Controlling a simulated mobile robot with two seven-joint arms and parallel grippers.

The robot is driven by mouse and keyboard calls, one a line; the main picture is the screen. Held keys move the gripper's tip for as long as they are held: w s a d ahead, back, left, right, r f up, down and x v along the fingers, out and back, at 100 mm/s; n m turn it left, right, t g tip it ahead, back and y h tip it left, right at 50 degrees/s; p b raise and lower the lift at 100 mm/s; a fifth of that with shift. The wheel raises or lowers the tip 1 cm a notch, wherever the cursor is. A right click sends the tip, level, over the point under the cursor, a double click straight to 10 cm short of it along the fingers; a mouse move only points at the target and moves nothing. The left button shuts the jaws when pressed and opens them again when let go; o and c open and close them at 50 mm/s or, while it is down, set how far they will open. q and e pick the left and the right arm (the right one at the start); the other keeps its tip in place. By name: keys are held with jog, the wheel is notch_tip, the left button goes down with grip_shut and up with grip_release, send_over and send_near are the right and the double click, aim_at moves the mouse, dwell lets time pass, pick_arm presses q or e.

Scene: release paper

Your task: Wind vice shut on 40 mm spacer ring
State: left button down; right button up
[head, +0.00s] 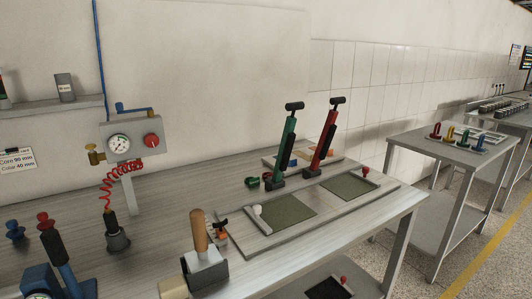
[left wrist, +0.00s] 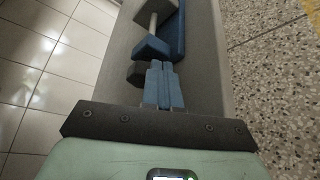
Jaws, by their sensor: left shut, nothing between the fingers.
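In the left wrist view my left gripper (left wrist: 160,66) is shut, its two blue fingers together with nothing between them. Just beyond the fingertips is a blue block (left wrist: 152,47) with a pale rod (left wrist: 153,24) behind it and a longer blue body (left wrist: 177,35) beside it; this looks like part of the vice. I cannot tell whether the fingers touch it. In the head view a blue metal piece (head: 40,281), possibly the vice, is cut off at the bottom left corner. I cannot make out the spacer ring. My right gripper is not in view.
A dark block with a wooden handle (head: 199,231) stands near the bench front. A gauge box (head: 133,142) with a red coiled hose is behind. Green (head: 286,147) and red (head: 325,140) lever tools stand on the bench by a flat board (head: 263,242). A side table (head: 412,143) is at right.

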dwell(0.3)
pick_arm(q)
jog(key=shift+s+d+r+p, duration=0.1)
jog(key=shift+s+p, duration=0.2)
jog(key=shift+p, duration=0.15)
jog(key=shift+s+a, duration=0.55)
jog(key=shift+a, duration=0.3)
jog(key=shift+s+a, duration=0.5)
jog(key=shift+a, duration=0.3)
jog(key=shift+s+a, duration=0.55)
jog(key=shift+a, duration=0.3)
